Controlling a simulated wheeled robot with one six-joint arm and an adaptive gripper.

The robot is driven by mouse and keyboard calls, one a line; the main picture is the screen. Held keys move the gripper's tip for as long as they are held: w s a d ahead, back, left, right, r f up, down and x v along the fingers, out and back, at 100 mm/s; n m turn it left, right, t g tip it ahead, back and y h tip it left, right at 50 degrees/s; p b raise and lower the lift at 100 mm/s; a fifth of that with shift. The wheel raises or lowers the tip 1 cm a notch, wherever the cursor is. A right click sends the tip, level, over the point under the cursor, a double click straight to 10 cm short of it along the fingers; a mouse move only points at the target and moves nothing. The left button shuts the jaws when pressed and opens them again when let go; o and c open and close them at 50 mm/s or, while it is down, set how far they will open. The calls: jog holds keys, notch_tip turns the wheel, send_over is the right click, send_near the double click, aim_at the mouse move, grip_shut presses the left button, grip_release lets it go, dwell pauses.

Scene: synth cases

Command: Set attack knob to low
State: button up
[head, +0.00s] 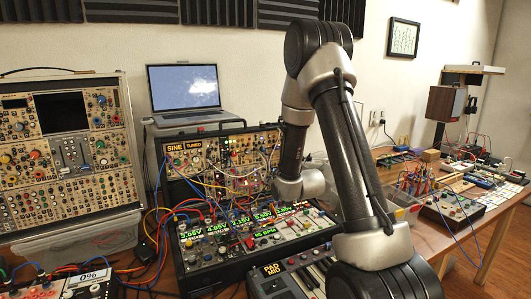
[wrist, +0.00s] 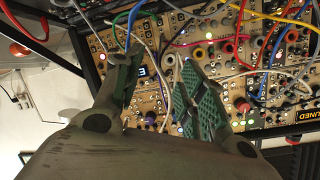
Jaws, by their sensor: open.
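My gripper (wrist: 158,65) is open in the wrist view, with its two green-padded fingers spread in front of a tan synth panel (wrist: 215,45). A purple-blue knob (wrist: 150,117) shows between the fingers, lower down. A red knob (wrist: 241,105) is right of the right finger. I cannot read which knob is the attack knob or where any pointer stands. In the head view the tan synth case (head: 240,155) stands behind my arm; the fingers are hidden there.
Red, blue, yellow and white patch cables cross the panel around the fingers. In the head view a black case with lit green displays (head: 204,231) stands in front. A laptop (head: 185,88) sits behind, and a large synth case (head: 65,150) stands left.

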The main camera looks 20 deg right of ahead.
aim_at(264, 150)
notch_tip(264, 150, up, 9)
jog(key=w+m+t, duration=0.1)
jog(key=w+t, duration=0.1)
jog(key=t, duration=0.2)
jog(key=shift+m, duration=0.3)
jog(key=w, duration=0.7)
jog(key=shift+w+a, duration=0.1)
jog(key=shift+w, duration=0.25)
grip_shut()
